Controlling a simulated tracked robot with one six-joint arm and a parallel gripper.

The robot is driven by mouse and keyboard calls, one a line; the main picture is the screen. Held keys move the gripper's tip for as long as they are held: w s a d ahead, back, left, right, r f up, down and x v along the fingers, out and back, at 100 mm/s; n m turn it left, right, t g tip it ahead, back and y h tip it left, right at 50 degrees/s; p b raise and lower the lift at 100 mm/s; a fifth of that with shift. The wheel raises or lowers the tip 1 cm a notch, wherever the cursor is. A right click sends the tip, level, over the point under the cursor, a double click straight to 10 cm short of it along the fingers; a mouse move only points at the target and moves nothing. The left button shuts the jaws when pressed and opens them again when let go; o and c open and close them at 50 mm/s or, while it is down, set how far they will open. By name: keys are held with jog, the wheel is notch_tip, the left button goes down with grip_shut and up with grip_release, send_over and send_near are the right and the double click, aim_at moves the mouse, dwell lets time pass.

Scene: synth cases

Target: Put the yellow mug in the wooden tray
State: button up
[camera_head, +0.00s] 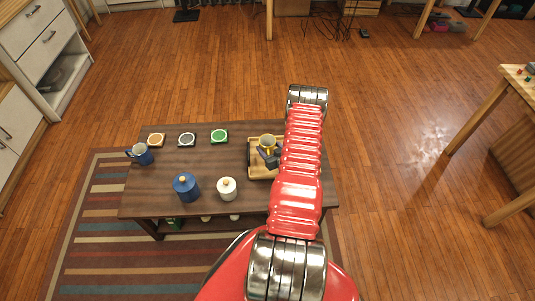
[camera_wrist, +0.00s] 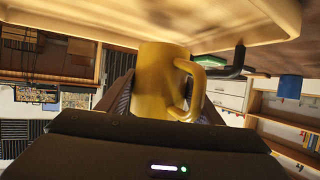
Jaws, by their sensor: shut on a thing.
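My gripper (camera_head: 271,157) is shut on the mug, and my red arm hides part of the tray's right side. In the wrist view the yellow mug (camera_wrist: 158,80) fills the middle, between the fingers of my gripper (camera_wrist: 165,103), with its handle to the right. The wooden tray (camera_wrist: 245,30) spans the top of that view, close to the mug. I cannot tell whether the mug touches the tray floor.
On the table (camera_head: 205,165) stand a blue mug (camera_head: 142,154), a blue lidded jar (camera_head: 186,187) and a white lidded jar (camera_head: 227,188). An orange-topped coaster (camera_head: 156,140), a grey one (camera_head: 187,140) and a green one (camera_head: 219,136) lie along the far edge.

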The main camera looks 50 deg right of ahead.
jog(key=shift+f, duration=2)
jog(key=o, duration=1.3)
jog(key=shift+f, duration=0.1)
jog(key=shift+c, duration=0.2)
jog(key=v, duration=1.2)
jog(key=shift+a, duration=0.1)
